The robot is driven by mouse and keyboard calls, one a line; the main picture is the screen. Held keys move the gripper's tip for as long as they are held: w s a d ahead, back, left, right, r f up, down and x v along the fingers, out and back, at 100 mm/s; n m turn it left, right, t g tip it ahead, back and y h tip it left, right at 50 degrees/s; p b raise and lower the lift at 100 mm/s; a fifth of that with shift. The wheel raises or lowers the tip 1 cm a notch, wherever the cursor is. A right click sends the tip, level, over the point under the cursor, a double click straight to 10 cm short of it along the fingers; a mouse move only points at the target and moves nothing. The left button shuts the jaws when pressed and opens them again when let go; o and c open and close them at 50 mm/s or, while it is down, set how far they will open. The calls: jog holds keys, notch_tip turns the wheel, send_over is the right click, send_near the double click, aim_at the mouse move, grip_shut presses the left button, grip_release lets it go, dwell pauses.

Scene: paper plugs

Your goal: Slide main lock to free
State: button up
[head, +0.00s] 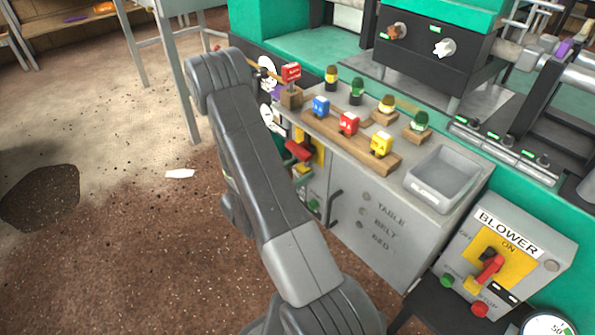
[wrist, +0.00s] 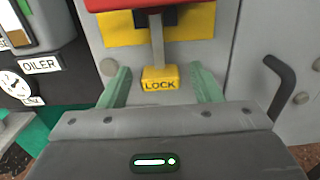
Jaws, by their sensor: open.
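The main lock is a small yellow block marked LOCK (wrist: 160,84) on a grey stem, at the middle of the wrist view. The stem runs up in front of a yellow plate (wrist: 200,22) below a red handle (wrist: 150,4). My gripper (wrist: 162,76) is open, with one green finger on each side of the lock. I see a gap on both sides; whether the fingers reach its depth is unclear.
A black door handle (wrist: 285,85) is right of my gripper, and an OILER label (wrist: 40,65) is at left. Above, the grey cabinet top holds a wooden rail (head: 337,142) with coloured plugs and a grey tray (head: 442,178). A BLOWER box (head: 540,235) stands at right.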

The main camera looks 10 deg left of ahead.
grip_shut()
notch_tip(320, 180, down, 3)
jog(key=shift+r+b, duration=0.15)
jog(key=shift+b, duration=0.8)
grip_release()
